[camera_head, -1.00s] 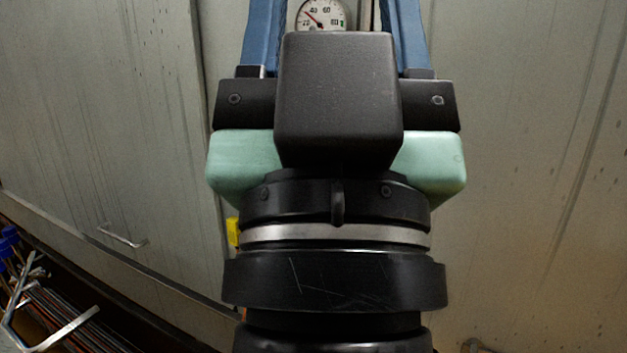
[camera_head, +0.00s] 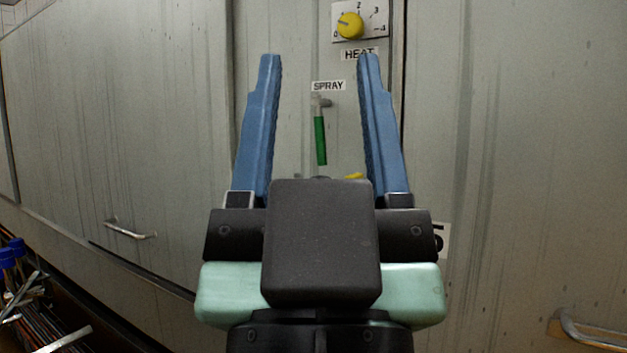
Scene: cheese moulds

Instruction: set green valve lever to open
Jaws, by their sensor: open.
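The green valve lever (camera_head: 320,140) hangs down, nearly vertical, from a grey valve stem on the grey panel. A white label reading SPRAY (camera_head: 328,86) is just above it. My gripper (camera_head: 318,62) has two blue fingers, spread wide with nothing between them. I cannot tell how far the fingertips are from the panel. The black gripper body hides the panel below the lever.
A yellow knob (camera_head: 350,26) on a numbered dial sits above a HEAT label (camera_head: 359,54). A bit of yellow (camera_head: 354,176) shows beside the right finger. Metal handles stick out at left (camera_head: 130,230) and lower right (camera_head: 590,330). Blue-capped items (camera_head: 12,255) lie at lower left.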

